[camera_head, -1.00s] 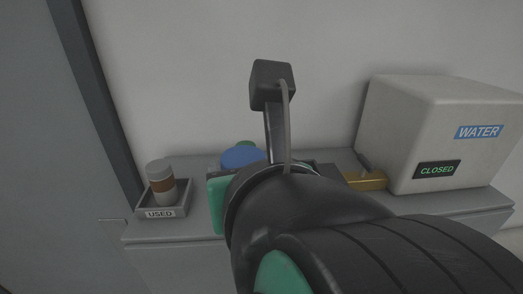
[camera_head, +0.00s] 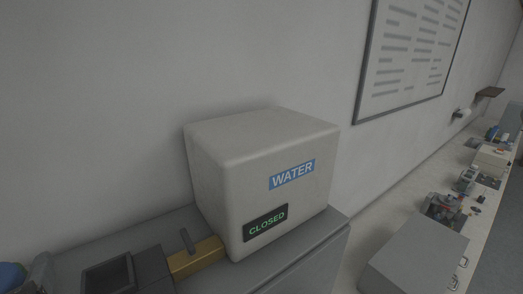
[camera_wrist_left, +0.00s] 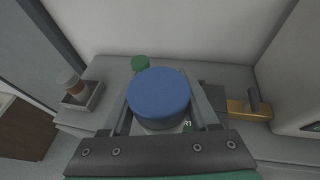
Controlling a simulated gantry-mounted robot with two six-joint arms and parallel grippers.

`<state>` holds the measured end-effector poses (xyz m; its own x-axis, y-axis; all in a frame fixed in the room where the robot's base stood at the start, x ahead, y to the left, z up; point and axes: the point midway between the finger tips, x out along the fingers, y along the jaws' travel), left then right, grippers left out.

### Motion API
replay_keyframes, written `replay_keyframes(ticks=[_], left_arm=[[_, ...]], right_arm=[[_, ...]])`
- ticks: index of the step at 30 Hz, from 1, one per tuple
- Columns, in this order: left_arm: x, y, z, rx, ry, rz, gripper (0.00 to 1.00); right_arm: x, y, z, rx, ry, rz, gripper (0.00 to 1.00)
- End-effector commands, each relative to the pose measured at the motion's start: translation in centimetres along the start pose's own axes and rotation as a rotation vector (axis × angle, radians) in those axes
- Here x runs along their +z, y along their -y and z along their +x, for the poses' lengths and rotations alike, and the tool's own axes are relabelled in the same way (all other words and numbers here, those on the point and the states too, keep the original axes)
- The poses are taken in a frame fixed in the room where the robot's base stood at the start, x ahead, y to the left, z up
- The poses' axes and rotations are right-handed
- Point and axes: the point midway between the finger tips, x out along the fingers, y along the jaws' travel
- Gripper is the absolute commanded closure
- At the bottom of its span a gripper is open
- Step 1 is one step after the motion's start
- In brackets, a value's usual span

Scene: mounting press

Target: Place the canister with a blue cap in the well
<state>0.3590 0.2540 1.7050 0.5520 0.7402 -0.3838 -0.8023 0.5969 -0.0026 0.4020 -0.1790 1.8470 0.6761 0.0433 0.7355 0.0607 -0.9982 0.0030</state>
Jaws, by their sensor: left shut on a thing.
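The canister with a blue cap (camera_wrist_left: 159,95) is between the fingers of my left gripper (camera_wrist_left: 160,112) in the left wrist view, and the gripper is shut on it. Its blue cap faces the camera and hides most of its body. In the head view, the blue cap (camera_head: 12,275) shows at the lower left edge. A dark square-framed block (camera_head: 108,274) stands to its right; whether this is the well I cannot tell. My right gripper is not in view.
A white WATER box (camera_head: 262,180) with a CLOSED sign stands right of a brass piece with a lever (camera_head: 196,258). A green-capped thing (camera_wrist_left: 141,62) is behind the canister.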

Motion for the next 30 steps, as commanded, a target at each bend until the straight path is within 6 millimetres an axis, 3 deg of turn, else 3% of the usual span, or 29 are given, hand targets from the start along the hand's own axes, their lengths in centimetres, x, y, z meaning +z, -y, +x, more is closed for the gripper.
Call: replay_keyframes(ticks=[5, 6, 11, 12, 14, 21, 30], left_arm=[[-0.1, 1.1, 2.5, 0.008, -0.002, 0.006, 1.00], [-1.3, 1.6, 3.9, 0.007, 0.001, 0.003, 1.00], [-1.7, 3.2, 7.1, 0.003, 0.000, 0.002, 1.00], [-0.6, 3.6, 7.6, 0.005, -0.001, 0.006, 1.00], [-0.4, 4.3, 8.8, 0.007, -0.002, 0.008, 1.00], [-3.2, 6.0, 13.2, 0.002, -0.002, 0.004, 1.00], [-4.2, 6.6, 14.6, 0.000, 0.000, 0.003, 1.00]], right_arm=[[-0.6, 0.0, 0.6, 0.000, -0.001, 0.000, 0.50], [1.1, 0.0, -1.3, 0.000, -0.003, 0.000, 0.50], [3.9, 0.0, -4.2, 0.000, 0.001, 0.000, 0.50], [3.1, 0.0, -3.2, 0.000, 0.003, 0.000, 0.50], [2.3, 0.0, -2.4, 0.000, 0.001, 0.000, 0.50], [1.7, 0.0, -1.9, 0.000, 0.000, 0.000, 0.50], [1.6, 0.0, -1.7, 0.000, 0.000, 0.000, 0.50]])
